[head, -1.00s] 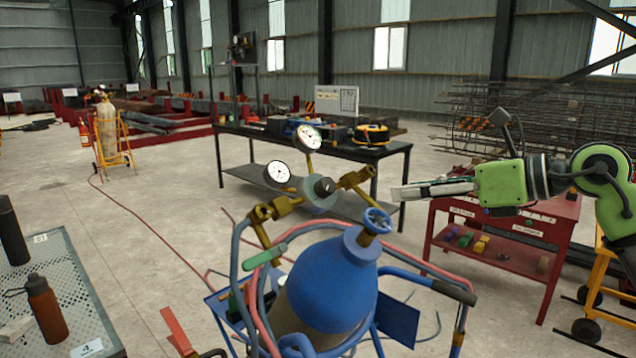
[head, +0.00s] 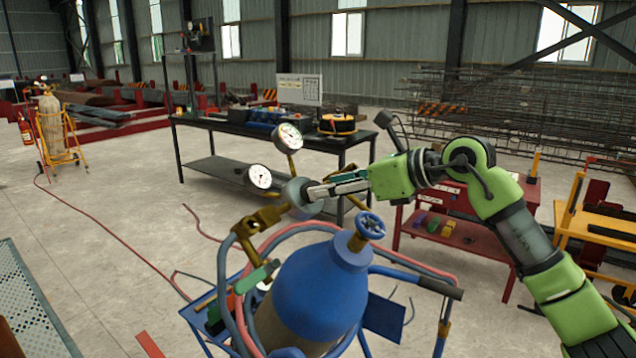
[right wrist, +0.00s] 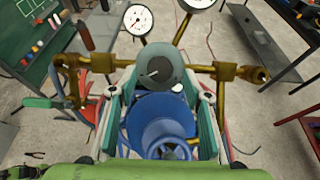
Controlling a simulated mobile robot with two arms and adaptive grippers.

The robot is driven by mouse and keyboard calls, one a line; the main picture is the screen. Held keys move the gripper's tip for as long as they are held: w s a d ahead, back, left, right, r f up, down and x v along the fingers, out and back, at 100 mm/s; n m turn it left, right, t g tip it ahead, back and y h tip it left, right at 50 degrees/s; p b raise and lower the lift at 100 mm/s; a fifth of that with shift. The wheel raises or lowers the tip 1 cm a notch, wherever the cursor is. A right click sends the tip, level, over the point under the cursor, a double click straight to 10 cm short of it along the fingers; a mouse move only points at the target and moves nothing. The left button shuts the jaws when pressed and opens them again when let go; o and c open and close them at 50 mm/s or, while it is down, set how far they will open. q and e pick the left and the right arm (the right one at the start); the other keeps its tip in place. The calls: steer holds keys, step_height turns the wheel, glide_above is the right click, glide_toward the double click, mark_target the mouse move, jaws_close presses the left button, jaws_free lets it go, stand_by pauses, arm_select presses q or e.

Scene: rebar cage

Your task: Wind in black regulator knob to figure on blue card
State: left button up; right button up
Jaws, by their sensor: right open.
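The black regulator knob (right wrist: 153,70), with a pale pointer line on its face, sits at the front of the round grey regulator body (head: 296,193). My right gripper (head: 314,192) is open at the regulator's front and hides the knob in the head view. In the right wrist view its two fingers (right wrist: 158,91) stand apart, with the knob centred just beyond their tips. I cannot tell whether a finger touches it. Two white-faced gauges, the left one (head: 258,177) and the upper one (head: 288,136), stand above the regulator. I cannot make out a blue card. My left gripper is out of view.
The blue cylinder (head: 318,285) with its blue valve wheel (head: 370,226) stands below my right gripper. Brass fittings (head: 262,220) and hoses surround the regulator. A black workbench (head: 262,137) and a red tool cart (head: 455,240) stand behind.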

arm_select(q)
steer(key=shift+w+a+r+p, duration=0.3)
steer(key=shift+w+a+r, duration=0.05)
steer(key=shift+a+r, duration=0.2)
arm_select(e)
steer(key=shift+x, duration=1.75)
steer(key=c, duration=1.1)
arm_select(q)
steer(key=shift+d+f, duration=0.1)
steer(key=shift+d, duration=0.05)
arm_select(e)
steer(key=shift+m, duration=0.3)
